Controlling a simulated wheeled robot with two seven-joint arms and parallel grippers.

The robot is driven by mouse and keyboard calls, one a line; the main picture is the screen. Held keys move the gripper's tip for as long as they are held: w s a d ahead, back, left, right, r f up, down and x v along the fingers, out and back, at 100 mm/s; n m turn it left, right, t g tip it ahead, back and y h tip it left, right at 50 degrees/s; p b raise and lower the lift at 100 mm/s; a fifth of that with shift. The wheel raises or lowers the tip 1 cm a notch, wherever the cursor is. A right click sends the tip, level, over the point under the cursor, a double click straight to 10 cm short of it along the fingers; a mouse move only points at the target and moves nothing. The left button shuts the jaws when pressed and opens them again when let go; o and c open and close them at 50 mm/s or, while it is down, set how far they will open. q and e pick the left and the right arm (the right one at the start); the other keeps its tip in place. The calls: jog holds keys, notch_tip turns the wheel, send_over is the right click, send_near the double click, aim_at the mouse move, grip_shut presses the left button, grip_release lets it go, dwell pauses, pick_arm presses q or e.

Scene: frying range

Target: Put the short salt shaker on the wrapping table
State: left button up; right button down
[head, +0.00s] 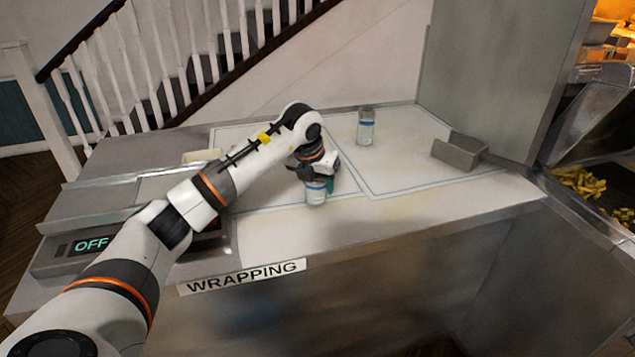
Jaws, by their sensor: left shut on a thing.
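The wrapping table (420,208) is a pale counter with outlined areas and a WRAPPING label on its front edge. My left gripper (316,180) reaches down over the table's front middle and is shut on the short salt shaker (316,196), a small container with a blue and white label. The shaker is upright, with its top hidden by the gripper. Its base is at or just above the table top; I cannot tell whether it touches. A taller shaker (365,128) with a similar label stands upright farther back. My right gripper is not in view.
A grey metal holder (460,152) stands at the table's right. A device with an OFF display (90,244) is at the left, partly behind my arm. Fries (580,182) lie in a metal bin at far right. The table's front right is clear.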

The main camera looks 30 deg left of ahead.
pick_arm(q)
jog(key=shift+a+f, duration=0.1)
jog(key=shift+f, duration=0.3)
jog(key=o, duration=1.2)
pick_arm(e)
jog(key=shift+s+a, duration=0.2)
pick_arm(q)
jog(key=shift+r, duration=0.2)
jog(key=v, duration=1.2)
jog(key=shift+b, duration=0.45)
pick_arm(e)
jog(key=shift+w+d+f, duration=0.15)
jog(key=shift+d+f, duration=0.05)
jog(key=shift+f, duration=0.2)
pick_arm(q)
jog(key=shift+f, duration=0.15)
